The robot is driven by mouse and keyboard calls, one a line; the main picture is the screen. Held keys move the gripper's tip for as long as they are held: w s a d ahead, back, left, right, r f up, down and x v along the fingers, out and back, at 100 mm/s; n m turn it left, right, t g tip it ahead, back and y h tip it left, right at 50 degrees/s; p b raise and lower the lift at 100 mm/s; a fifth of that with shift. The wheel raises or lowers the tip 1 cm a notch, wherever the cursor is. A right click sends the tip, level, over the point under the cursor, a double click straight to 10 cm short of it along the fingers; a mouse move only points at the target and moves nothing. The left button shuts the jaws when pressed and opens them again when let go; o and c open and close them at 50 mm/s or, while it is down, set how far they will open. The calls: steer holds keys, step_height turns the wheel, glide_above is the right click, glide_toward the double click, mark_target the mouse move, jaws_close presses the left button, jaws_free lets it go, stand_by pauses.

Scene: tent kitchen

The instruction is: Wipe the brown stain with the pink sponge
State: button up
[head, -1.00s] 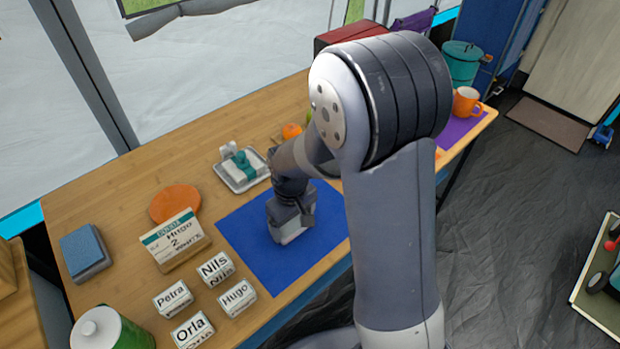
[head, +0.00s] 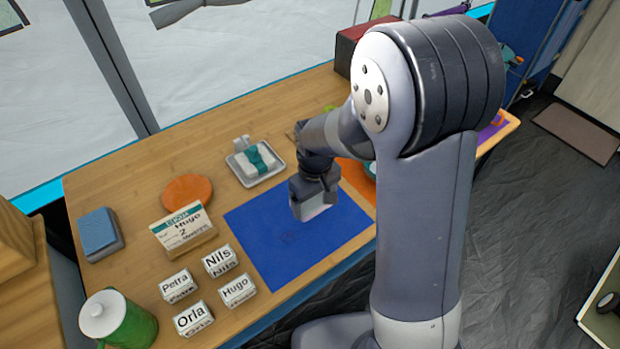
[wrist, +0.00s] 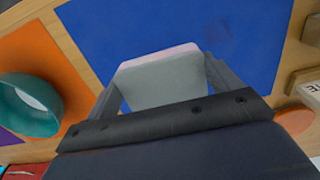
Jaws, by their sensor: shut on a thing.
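My gripper (head: 316,208) is over the right part of the blue mat (head: 262,232) in the head view. It is shut on the pink sponge (head: 318,213), of which a pale lower part shows. In the wrist view the sponge (wrist: 163,78) sits between both fingers of my gripper (wrist: 162,88), with a grey-white face and a thin pink edge. A faint dark mark (head: 293,238), perhaps the brown stain, shows on the mat left of and nearer than the sponge. A faint smudge also shows on the mat (wrist: 130,25) in the wrist view. Contact between sponge and mat is unclear.
Name blocks (head: 220,260) stand left of the mat, with a name card (head: 185,232), an orange disc (head: 187,190) and a tray (head: 257,165) farther back. A teal bowl (wrist: 28,105) is on an orange mat (wrist: 50,58). A green pot (head: 117,320) stands front left.

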steer(key=shift+r+p, duration=1.1)
steer(key=shift+r, duration=0.6)
